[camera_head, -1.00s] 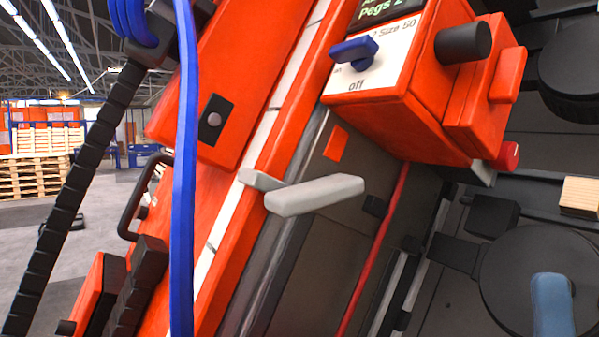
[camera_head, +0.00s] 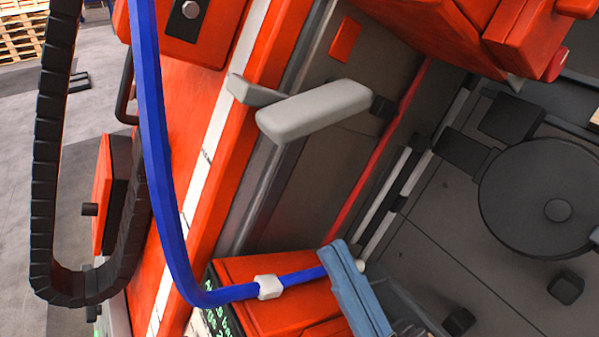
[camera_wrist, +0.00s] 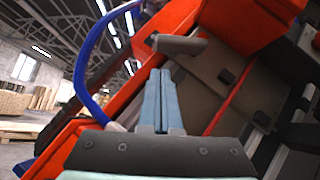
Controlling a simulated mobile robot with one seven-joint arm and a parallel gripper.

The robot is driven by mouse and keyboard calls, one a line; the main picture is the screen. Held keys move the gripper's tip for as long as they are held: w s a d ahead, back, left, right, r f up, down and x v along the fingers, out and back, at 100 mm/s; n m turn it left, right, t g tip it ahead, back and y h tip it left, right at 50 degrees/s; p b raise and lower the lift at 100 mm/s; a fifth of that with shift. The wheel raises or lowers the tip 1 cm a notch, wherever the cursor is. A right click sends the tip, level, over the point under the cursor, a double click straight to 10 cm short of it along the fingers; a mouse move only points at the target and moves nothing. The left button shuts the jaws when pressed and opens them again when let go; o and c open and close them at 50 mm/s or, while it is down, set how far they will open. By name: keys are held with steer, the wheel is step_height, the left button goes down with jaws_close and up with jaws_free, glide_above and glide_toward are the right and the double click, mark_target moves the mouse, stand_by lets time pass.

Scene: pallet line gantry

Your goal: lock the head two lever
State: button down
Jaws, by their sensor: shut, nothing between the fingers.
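The grey lever (camera_head: 315,110) is a flat bar handle on a short arm, sticking out from the orange and dark grey gantry column. It points to the right and slightly up in the head view. It also shows in the wrist view (camera_wrist: 178,45), just beyond my fingertips. My gripper (camera_head: 338,248) has blue fingers that are pressed together and empty. It is below the lever in the head view, apart from it. In the wrist view my gripper (camera_wrist: 160,72) points up toward the lever. No label naming the lever is readable.
A blue hose (camera_head: 155,130) hangs left of the lever and runs through a white clamp (camera_head: 268,287) near my fingers. An orange box (camera_head: 440,30) overhangs at upper right. A lower orange box (camera_head: 285,318) is beside my gripper. A black cable chain (camera_head: 45,170) hangs at left.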

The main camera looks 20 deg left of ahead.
mark_target(277, 129)
steer(key=p+x, duration=0.4)
steer(key=x, duration=0.6)
steer(key=shift+a, duration=0.1)
